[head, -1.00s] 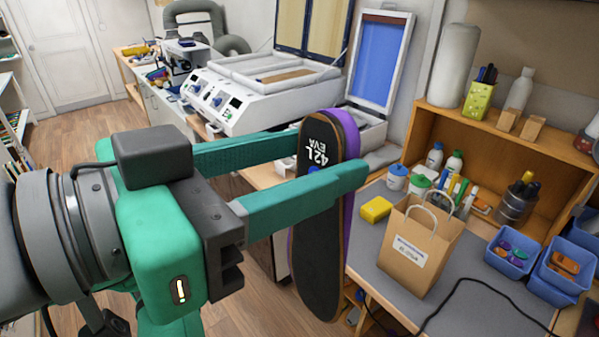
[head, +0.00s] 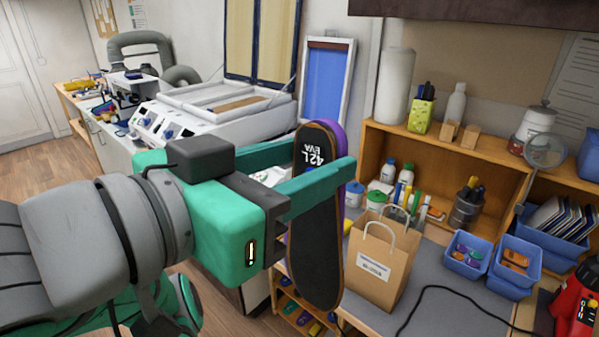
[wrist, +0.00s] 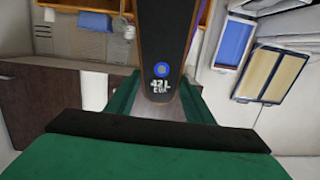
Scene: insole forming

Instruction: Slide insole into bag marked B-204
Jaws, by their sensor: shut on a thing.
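My gripper (head: 312,181) is shut on a dark insole (head: 316,240) with an orange-brown edge and a purple back layer. The insole hangs upright and reads "42 L EVA" near its top. The wrist view also shows the insole (wrist: 166,40) between the green fingers, with a blue dot above the print. A brown paper bag (head: 391,272) with two pale handles stands upright on the grey bench to the right of the insole, apart from it. Its white label is too small to read surely. The bag's opening faces up; its inside is hidden.
Blue bins (head: 468,262) of small parts stand right of the bag. A black cable (head: 440,288) runs over the grey bench top (head: 425,310). Bottles and a pen pot (head: 467,210) stand behind, by the wooden shelf. A white forming machine (head: 180,125) is at the back left.

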